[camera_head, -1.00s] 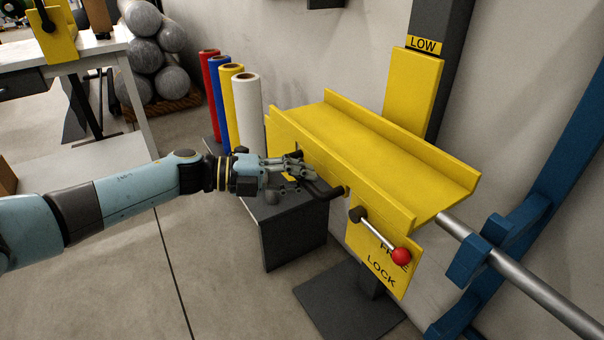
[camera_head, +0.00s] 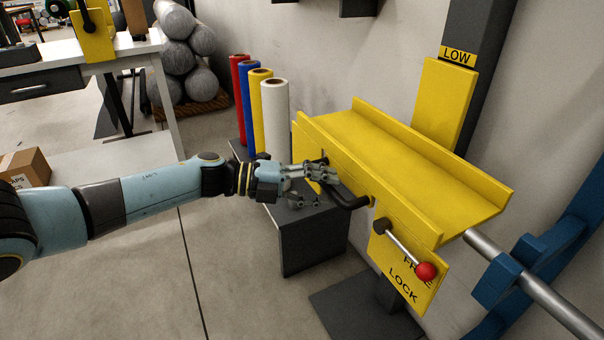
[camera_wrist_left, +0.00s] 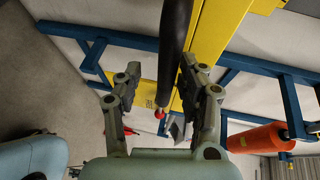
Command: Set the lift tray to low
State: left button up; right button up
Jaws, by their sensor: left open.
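The yellow lift tray (camera_head: 400,160) is a long channel on a dark post, with a LOW label (camera_head: 457,56) on the post above its back plate. A dark handle (camera_head: 352,202) sticks out from the tray's near side. My left gripper (camera_head: 328,187) is open at the handle's left end. In the left wrist view the dark handle bar (camera_wrist_left: 175,40) runs between the open fingers (camera_wrist_left: 158,85), closer to the right one; I cannot tell whether they touch. A lever with a red knob (camera_head: 426,271) points down-right, over the FREE word above LOCK on the yellow plate. My right gripper is out of view.
A dark box-like stand (camera_head: 312,240) is below my left gripper. A blue frame with a steel bar (camera_head: 540,290) is at right. A white table (camera_head: 100,52) is far left. Floor at lower left is clear.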

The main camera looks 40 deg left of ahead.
pick_arm(q)
jog(key=v, duration=1.1)
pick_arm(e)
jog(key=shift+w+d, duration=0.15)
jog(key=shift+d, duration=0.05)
pick_arm(q)
jog(key=shift+a+r, duration=0.1)
